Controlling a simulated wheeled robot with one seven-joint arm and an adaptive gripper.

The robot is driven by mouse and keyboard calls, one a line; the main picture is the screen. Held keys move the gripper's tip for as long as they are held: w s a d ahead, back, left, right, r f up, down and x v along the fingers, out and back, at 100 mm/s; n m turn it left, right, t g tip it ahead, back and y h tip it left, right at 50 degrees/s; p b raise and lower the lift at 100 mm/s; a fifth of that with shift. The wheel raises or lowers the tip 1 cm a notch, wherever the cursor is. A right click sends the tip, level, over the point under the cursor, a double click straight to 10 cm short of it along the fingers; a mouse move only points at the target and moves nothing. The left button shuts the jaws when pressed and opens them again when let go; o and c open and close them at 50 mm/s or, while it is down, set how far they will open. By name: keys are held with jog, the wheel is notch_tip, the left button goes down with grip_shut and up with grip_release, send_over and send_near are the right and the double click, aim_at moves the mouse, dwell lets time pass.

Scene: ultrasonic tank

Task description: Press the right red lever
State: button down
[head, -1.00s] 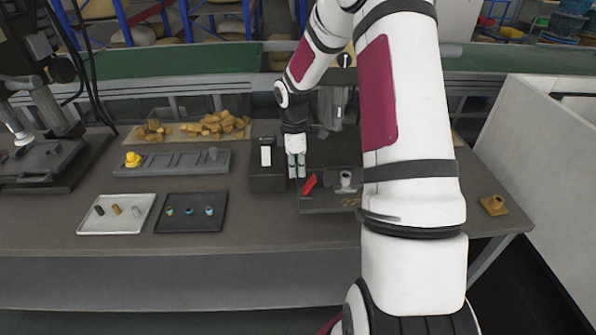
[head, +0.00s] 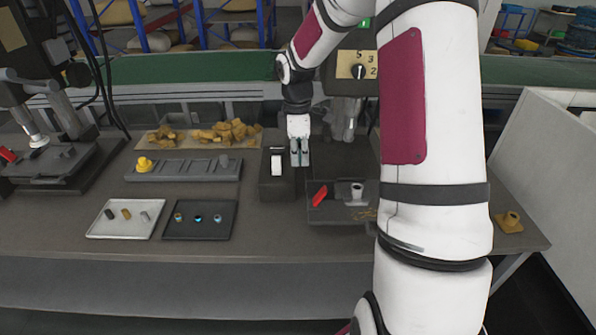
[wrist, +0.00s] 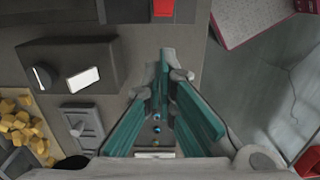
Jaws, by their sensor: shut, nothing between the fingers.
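The right red lever (head: 320,195) is a short, bright red bar, tilted on the left part of a dark grey unit (head: 335,215) at the table's middle right. My gripper (head: 300,160) is shut and empty, pointing down in the head view. In that picture it sits above and slightly left of the lever, apart from it. In the wrist view my gripper's teal fingers (wrist: 166,62) converge, and a bright red part (wrist: 162,8) at the top edge appears to be the lever. Another red lever (head: 8,154) is at the far left on a dark machine.
A dark box with a white panel (head: 277,165) stands close left of my gripper. A grey cup-like part (head: 357,192) is right of the lever. A white tray (head: 92,232), a dark tray (head: 168,235) and a grey rack (head: 133,175) lie left.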

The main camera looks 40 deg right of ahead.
jog(key=shift+s+d+r, duration=0.15)
jog(key=shift+d+r, duration=0.05)
jog(key=shift+r, duration=0.75)
jog(key=shift+s+d+r, duration=0.1)
jog(key=shift+d+r, duration=0.1)
jog(key=shift+r, duration=0.75)
jog(key=s+a+r+m+t+h, duration=0.1)
jog(key=s+a+r+m+t, duration=0.3)
jog(key=s+a+r, duration=0.75)
jog(key=s+a+r+m+t, duration=0.1)
jog(key=s+a+r+m, duration=0.1)
jog(key=s, duration=0.4)
jog(key=s+a+r+m+y, duration=0.1)
jog(key=s+a+r+m, duration=0.2)
jog(key=s+a+m, duration=0.2)
jog(key=shift+s+a+t, duration=0.4)
jog(key=shift+s+a, duration=0.15)
jog(key=shift+a, duration=0.1)
